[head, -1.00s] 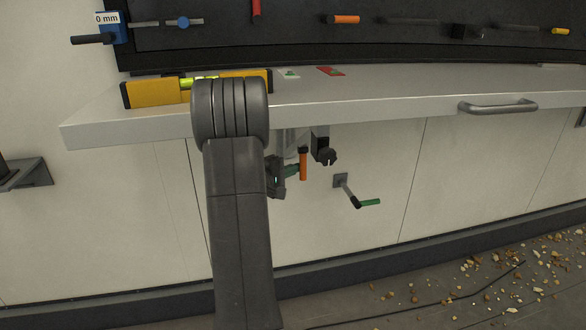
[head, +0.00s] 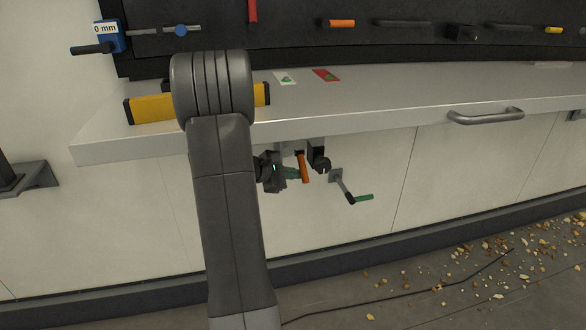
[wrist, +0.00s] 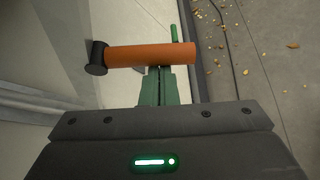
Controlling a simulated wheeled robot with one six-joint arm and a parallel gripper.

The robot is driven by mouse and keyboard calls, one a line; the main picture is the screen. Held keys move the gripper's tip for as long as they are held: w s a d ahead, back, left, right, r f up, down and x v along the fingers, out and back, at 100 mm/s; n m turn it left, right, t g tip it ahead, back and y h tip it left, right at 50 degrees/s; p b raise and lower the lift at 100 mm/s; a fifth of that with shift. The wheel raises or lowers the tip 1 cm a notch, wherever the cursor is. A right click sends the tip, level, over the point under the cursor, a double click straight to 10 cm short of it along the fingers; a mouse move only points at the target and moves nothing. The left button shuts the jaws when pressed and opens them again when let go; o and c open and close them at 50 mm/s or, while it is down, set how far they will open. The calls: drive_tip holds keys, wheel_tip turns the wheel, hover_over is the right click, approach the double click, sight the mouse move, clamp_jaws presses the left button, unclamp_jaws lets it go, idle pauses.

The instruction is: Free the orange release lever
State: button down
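The orange release lever (head: 304,168) hangs below the bench front, its lower end tilted slightly to the right. In the wrist view it is an orange bar (wrist: 150,55) lying across the picture, with a dark round cap at its left end. My gripper (head: 293,173) comes at it from the left. In the wrist view its green fingers (wrist: 159,83) are together with only a thin line between them. Their tips end at the lever's lower edge and appear to touch it, not to wrap around it. The lever's mounting is partly hidden.
A crank with a green handle (head: 363,198) sticks out right of the lever. A dark clamp-like part (head: 319,160) hangs just beside the lever. The bench edge (head: 400,120) runs above my gripper. A yellow level (head: 150,108) lies on top. Debris (head: 520,255) litters the floor.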

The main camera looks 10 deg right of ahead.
drive_tip(key=shift+s+r+b, duration=0.3)
drive_tip(key=shift+s+r, duration=0.1)
drive_tip(key=shift+r, duration=0.05)
drive_tip(key=shift+s+r, duration=0.1)
drive_tip(key=shift+r, duration=0.1)
idle(0.4)
wheel_tip(320, 180, down, 5)
drive_tip(key=w+b, duration=0.2)
drive_tip(key=b, duration=0.2)
drive_tip(key=r+p+v, duration=0.1)
drive_tip(key=v, duration=1)
drive_tip(key=shift+w+r, duration=0.15)
drive_tip(key=shift+w, duration=0.15)
drive_tip(key=shift+d, duration=0.1)
